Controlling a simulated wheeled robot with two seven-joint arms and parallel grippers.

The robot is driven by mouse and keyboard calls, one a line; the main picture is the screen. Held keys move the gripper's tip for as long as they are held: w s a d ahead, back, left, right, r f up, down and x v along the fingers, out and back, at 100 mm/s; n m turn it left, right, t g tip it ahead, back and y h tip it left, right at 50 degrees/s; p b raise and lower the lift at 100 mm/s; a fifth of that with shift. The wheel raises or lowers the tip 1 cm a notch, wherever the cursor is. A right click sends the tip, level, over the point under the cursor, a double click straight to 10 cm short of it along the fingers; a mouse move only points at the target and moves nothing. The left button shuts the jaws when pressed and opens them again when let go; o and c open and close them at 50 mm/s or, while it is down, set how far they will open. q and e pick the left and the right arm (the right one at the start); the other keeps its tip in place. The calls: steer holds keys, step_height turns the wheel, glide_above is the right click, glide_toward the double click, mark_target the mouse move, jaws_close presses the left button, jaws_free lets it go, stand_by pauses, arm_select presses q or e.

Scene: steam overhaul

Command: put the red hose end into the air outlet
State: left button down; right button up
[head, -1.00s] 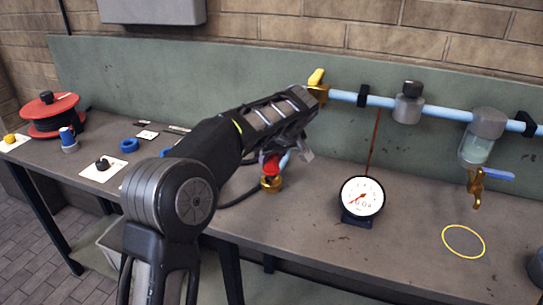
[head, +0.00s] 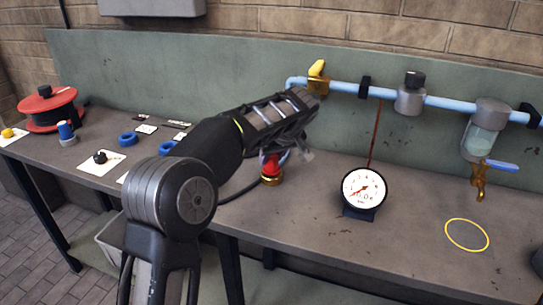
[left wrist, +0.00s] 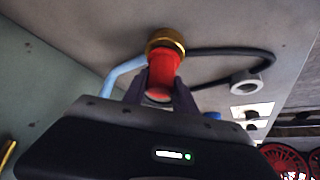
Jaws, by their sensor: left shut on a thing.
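The red hose end (head: 270,163) stands roughly upright over a brass fitting (head: 271,181) on the bench, which I take for the air outlet. My left gripper (head: 284,152) is shut on the red hose end from above; my own arm hides part of it. In the left wrist view the red hose end (left wrist: 163,72) sits between the two fingers (left wrist: 160,90), its far end meeting the brass collar (left wrist: 165,41). How deep it sits cannot be told. A light blue pipe (left wrist: 121,75) runs to the brass. My right gripper is not in view.
A black hose (left wrist: 225,52) curves across the bench beside the brass. A pressure gauge (head: 363,189) stands to the right, with a yellow ring (head: 467,235) beyond it. The blue wall pipe (head: 385,92) carries a yellow-handled valve (head: 317,77). A red reel (head: 48,108) stands far left.

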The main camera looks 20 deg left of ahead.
arm_select(q)
steer(key=shift+f+b, duration=0.3)
steer(key=shift+f, duration=0.05)
steer(key=c, duration=0.9)
jaws_free()
steer(key=v, duration=0.8)
steer(key=shift+a, duration=0.1)
steer(key=shift+f, duration=0.1)
